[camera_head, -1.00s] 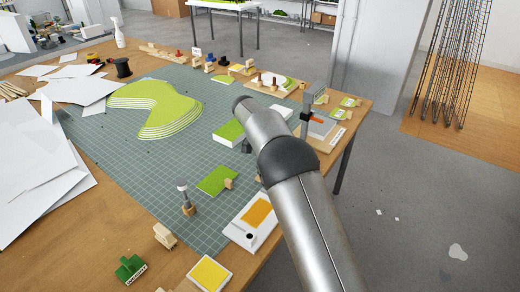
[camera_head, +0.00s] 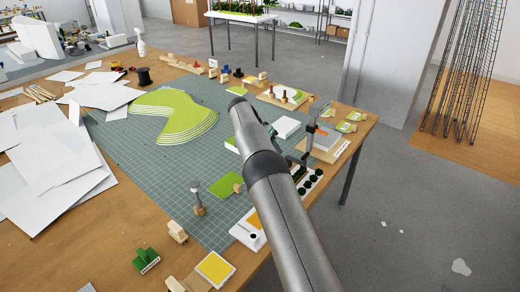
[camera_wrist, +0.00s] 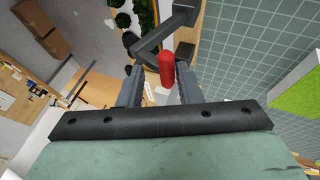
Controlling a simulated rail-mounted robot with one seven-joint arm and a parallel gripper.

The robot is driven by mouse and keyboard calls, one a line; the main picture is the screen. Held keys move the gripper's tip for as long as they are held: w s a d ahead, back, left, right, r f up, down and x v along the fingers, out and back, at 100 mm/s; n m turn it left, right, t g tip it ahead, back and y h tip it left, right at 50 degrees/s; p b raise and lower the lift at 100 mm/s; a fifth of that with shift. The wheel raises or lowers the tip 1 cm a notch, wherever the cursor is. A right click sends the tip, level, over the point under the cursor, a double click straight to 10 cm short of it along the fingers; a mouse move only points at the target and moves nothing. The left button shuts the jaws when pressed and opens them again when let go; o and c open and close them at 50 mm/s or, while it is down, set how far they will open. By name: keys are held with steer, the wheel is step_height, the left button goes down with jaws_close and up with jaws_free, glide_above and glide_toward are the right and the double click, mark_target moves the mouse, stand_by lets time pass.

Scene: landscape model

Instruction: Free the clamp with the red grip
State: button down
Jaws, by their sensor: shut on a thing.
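The red grip (camera_wrist: 166,68) stands between the two fingers of my gripper (camera_wrist: 160,82) in the wrist view, and the fingers are shut on it. The dark grey bars of the clamp (camera_wrist: 165,36) lie just beyond the grip, with an angled arm and an end block at upper right. Where the clamp's jaw presses cannot be made out. In the head view my arm hides the gripper and the red grip.
A white strip with black round pieces (camera_head: 312,183) lies right of my arm. A grey post (camera_head: 312,125) stands on a wooden board near the table's right edge. A green layered model (camera_head: 175,118) lies on the cutting mat (camera_head: 150,175). White sheets (camera_head: 45,165) cover the left side.

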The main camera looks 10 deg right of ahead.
steer(key=shift+s+a+f, duration=0.1)
steer(key=shift+a+f, duration=0.1)
steer(key=shift+f, duration=0.35)
steer(key=shift+a+f, duration=0.2)
steer(key=shift+f, duration=0.35)
steer(key=c, duration=1.4)
jaws_free()
steer(key=shift+f, duration=0.1)
steer(key=shift+c, duration=0.2)
steer(key=d+p+v, duration=0.1)
steer(key=p+v, duration=0.3)
steer(key=v, duration=0.9)
steer(key=shift+r+p, duration=0.35)
steer(key=shift+r, duration=0.1)
steer(key=shift+d, duration=0.2)
